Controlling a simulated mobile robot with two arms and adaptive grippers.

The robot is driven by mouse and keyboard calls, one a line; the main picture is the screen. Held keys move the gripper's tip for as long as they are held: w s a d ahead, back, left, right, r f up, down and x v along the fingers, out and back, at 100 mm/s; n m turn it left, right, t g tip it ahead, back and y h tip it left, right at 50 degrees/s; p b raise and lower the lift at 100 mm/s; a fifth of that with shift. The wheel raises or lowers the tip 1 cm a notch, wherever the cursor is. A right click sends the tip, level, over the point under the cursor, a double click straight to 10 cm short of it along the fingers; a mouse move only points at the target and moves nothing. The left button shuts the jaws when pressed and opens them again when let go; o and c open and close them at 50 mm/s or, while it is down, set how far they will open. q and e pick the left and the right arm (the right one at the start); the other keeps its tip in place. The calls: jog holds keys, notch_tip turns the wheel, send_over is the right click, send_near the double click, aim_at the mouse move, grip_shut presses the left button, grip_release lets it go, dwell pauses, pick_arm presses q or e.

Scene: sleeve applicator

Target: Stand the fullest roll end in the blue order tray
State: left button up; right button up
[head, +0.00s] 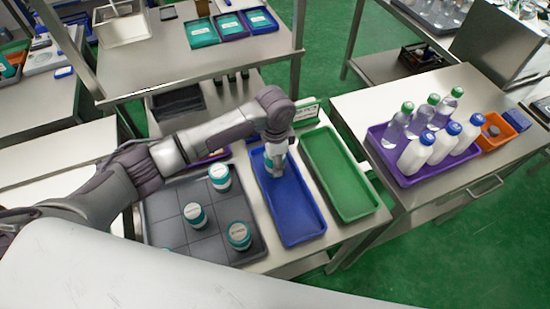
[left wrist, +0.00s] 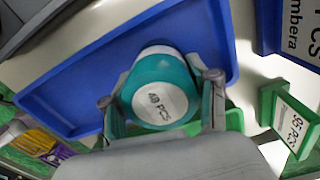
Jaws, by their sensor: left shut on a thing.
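My left gripper (head: 276,168) is shut on a teal-and-white roll (left wrist: 158,95), with a finger on each side. The roll's label seems to read "48 PCS" in the left wrist view. The gripper holds it over the far end of the blue tray (head: 298,218), which also shows in the left wrist view (left wrist: 60,100). I cannot tell if the roll touches the tray floor. My right gripper is out of view.
An empty green tray (head: 340,175) lies right of the blue one. A green-edged sign (head: 306,111) stands behind them; cards show in the left wrist view (left wrist: 291,122). The right table holds a purple tray (head: 405,178) of bottles and an orange bin (head: 495,143).

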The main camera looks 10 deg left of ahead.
pick_arm(q)
jog(key=shift+f, duration=0.15)
jog(key=o, duration=1.2)
notch_tip(320, 180, up, 12)
jog(key=shift+r+b, duration=0.2)
jog(key=shift+b, duration=0.5)
